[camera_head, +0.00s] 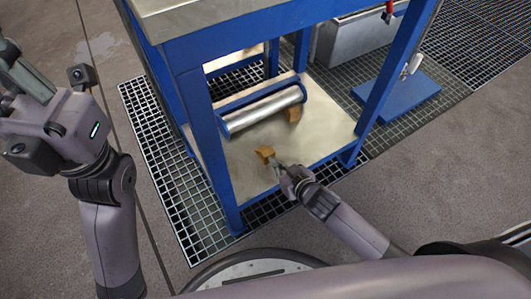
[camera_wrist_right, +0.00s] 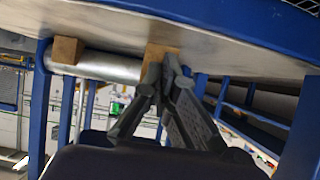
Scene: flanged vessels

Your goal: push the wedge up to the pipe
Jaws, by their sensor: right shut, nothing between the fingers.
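A silver pipe (camera_head: 262,108) lies on the lower shelf of a blue-framed table. A small tan wooden wedge (camera_head: 265,154) sits on the shelf on the near side of the pipe, with a visible gap between them. A second tan wedge (camera_head: 293,114) is at the pipe's right end. My right gripper (camera_head: 277,167) is shut and empty, its tips low at the near wedge. In the right wrist view the picture is upside down, and the shut fingertips (camera_wrist_right: 166,75) overlap that wedge (camera_wrist_right: 160,52). My left gripper (camera_head: 14,68) is raised at the left edge, away from the table.
The blue table legs (camera_head: 213,150) and the shelf's front edge frame the right arm's reach. The bare shelf (camera_head: 325,130) is clear to the right. A grey bin (camera_head: 350,42) and a blue platform (camera_head: 398,92) stand behind. Floor grating surrounds the table.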

